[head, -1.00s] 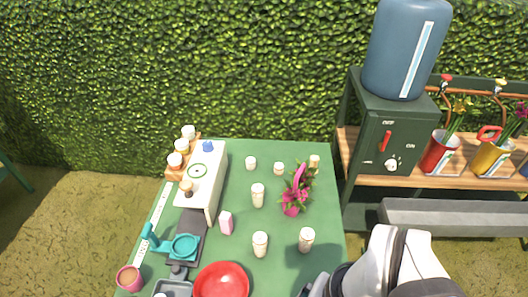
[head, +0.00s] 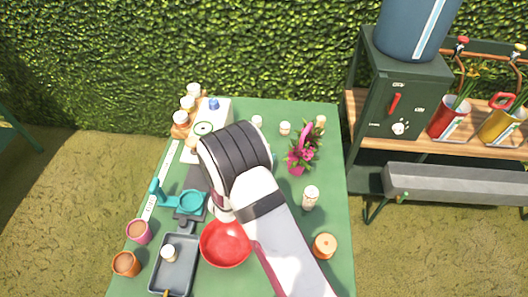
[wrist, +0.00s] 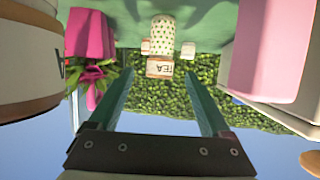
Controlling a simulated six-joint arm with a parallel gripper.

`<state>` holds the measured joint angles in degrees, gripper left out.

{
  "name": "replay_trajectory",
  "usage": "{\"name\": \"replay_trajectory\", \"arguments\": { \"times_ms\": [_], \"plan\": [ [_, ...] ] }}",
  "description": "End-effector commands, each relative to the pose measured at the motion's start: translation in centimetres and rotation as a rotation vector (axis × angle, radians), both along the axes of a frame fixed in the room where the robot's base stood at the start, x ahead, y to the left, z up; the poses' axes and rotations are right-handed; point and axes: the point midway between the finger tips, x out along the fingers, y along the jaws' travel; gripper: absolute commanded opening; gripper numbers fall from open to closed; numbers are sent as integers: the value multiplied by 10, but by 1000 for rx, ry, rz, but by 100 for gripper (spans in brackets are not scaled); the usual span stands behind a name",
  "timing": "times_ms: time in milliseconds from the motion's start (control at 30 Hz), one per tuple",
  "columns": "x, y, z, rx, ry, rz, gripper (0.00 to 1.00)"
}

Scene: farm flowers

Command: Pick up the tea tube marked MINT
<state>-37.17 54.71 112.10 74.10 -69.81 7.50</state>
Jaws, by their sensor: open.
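In the wrist view a pale tube with a dotted pattern (wrist: 162,36) shows upside down ahead, with a lid end lettered TEA (wrist: 160,68). No MINT marking is readable. My gripper (wrist: 160,74) is open and empty, its two teal fingers either side of that tube in the picture, with the tube farther off. In the head view my arm hides the gripper and the middle of the table. One pale tube (head: 310,197) stands right of my arm, and small pale ones (head: 256,121), (head: 285,128) stand at the back.
A pink flower basket (head: 300,156) stands right of my arm and at left in the wrist view (wrist: 90,35). A large cream-and-brown object (wrist: 28,65) is close on the left, a pink box (wrist: 275,50) on the right. A red bowl (head: 225,244) sits beside my arm.

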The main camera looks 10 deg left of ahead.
Motion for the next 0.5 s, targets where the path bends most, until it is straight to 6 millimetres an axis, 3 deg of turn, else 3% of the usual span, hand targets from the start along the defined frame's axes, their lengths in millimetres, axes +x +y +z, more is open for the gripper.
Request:
{"name": "replay_trajectory", "arguments": {
  "times_ms": [67, 300, 500],
  "plan": [
    [3, -1, -8, 0, 0, 0, 82],
    [42, -10, -25, 1, -1, -2, 82],
    [46, -10, -26, 1, 1, 1, 82]
  ]
}}
